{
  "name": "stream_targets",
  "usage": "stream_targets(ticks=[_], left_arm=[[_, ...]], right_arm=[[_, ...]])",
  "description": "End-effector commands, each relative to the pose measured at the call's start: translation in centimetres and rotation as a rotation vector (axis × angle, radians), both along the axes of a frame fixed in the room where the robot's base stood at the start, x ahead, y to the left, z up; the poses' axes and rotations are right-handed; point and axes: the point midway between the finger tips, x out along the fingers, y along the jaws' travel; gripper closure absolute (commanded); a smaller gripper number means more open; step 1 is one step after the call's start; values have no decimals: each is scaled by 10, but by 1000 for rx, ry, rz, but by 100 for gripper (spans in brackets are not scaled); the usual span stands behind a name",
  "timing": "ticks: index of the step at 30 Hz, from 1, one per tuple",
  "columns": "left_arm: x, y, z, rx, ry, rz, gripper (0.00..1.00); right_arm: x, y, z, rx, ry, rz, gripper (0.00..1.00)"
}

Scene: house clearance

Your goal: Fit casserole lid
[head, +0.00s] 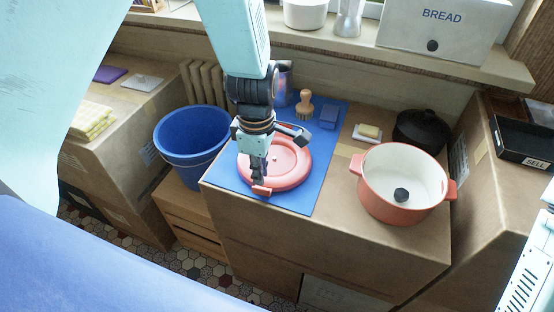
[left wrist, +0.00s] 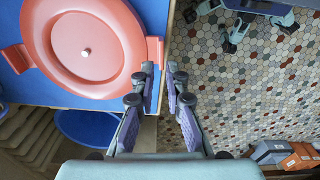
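The coral casserole lid (head: 292,178) lies flat on a blue mat (head: 312,196) on the cardboard-box top. It also shows in the left wrist view (left wrist: 84,68), with a small pale stud at its centre. My left gripper (head: 262,180) hangs over the lid's near edge and hides part of it. In the left wrist view its fingers (left wrist: 164,76) are apart with nothing between them, close to the lid's right ear (left wrist: 155,51); contact is unclear. The coral pot (head: 388,208), white inside, stands to the right. A black knob (head: 401,195) appears at its near inner side. I cannot make out my right gripper.
A blue bucket (head: 190,160) stands left of the mat. A wooden brush (head: 304,105) and blue sponge (head: 329,117) are at the mat's back. A soap dish (head: 367,134) and black pot (head: 421,130) stand behind the coral pot. The box front between mat and pot is clear.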

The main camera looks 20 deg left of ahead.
Motion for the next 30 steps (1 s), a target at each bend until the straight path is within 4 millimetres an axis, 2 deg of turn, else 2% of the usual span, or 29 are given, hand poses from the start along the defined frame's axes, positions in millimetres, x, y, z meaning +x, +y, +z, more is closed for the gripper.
stream_targets(ticks=[7,12,20,24,30], left_arm=[[0,-4,-37,1,2,-5,87],[1,-4,-52,1,1,-6,87],[2,-4,-52,0,-2,-6,87],[2,-4,-52,0,-1,-6,99],[2,-4,-52,1,-1,-6,100]], right_arm=[[0,0,-9,0,0,0,43],[0,0,-11,0,0,0,43],[0,0,-11,0,0,0,43],[0,0,-11,0,0,0,43],[0,0,-11,0,0,0,43]])
